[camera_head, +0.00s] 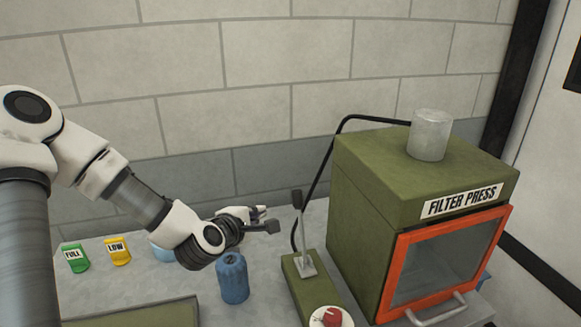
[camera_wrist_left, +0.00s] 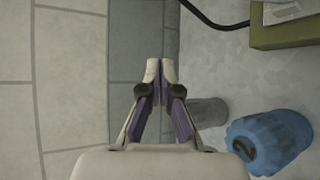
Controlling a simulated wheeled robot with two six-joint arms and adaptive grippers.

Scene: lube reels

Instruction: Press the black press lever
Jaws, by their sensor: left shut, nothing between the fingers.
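The press lever (camera_head: 303,235) has a black grip on a pale metal shaft and stands nearly upright on a green base (camera_head: 300,285), left of the filter press (camera_head: 370,190). My left gripper (camera_head: 266,218) is just left of the lever's black grip, with a small apparent gap. In the left wrist view, its two fingers (camera_wrist_left: 160,70) are closed together and empty. The green base shows at that view's top right (camera_wrist_left: 285,36); the lever's black grip cannot be made out there. My right gripper is not in view.
A blue ribbed bottle (camera_head: 233,278) stands below my left wrist. Green FULL (camera_head: 75,257) and yellow LOW (camera_head: 118,251) tags are at left. A red knob (camera_head: 331,316) sits in front of the lever. A black hose (camera_head: 345,122) arches behind. A grey cup (camera_head: 429,135) tops the press.

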